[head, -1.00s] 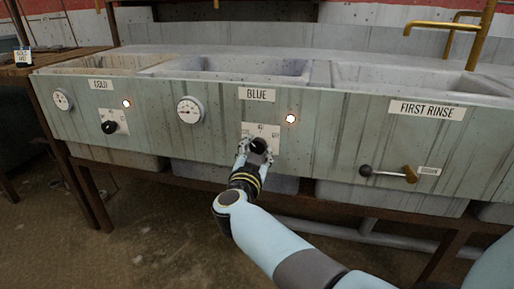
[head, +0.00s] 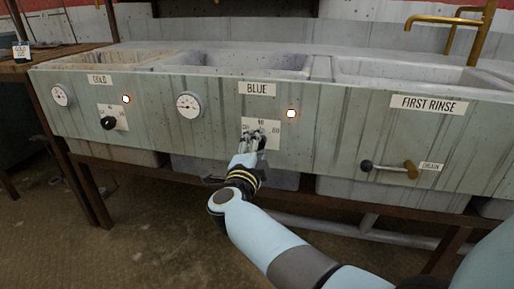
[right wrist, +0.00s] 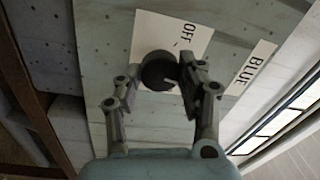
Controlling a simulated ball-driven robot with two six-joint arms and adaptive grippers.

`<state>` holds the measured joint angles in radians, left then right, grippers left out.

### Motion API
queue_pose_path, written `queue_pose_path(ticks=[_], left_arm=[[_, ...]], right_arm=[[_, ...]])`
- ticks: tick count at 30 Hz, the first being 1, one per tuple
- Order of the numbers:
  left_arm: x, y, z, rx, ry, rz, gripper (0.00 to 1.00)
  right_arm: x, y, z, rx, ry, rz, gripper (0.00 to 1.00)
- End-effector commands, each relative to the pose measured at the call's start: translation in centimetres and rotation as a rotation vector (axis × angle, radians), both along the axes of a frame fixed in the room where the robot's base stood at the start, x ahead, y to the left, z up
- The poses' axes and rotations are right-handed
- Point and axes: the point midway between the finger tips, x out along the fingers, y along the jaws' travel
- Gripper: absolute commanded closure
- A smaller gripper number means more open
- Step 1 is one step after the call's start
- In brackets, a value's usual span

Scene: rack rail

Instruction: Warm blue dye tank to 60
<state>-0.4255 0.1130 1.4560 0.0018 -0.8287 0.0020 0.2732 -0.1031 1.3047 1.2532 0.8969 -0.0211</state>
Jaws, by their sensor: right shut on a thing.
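My right gripper (head: 253,138) is at this plate. In the right wrist view its fingers are shut on the black round knob (right wrist: 158,70), one on each side. The knob is mostly hidden behind the fingers in the head view. The blue gauge (head: 189,106) is left of the plate; its reading is too small to tell. My left gripper is out of view.
An orange-white lamp (head: 291,113) glows beside the plate. To the right, a drain lever (head: 390,168) sticks out below the FIRST RINSE label (head: 428,105). Brass taps stand behind.

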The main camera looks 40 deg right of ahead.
Motion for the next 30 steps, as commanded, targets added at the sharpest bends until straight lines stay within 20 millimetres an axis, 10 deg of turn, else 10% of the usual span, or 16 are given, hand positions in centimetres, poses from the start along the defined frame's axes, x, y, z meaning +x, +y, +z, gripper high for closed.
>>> queue_pose_path(ticks=[30], left_arm=[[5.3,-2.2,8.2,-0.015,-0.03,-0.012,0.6]], right_arm=[[0.0,0.1,-0.5,0.53,-0.613,-0.001,0.93]])
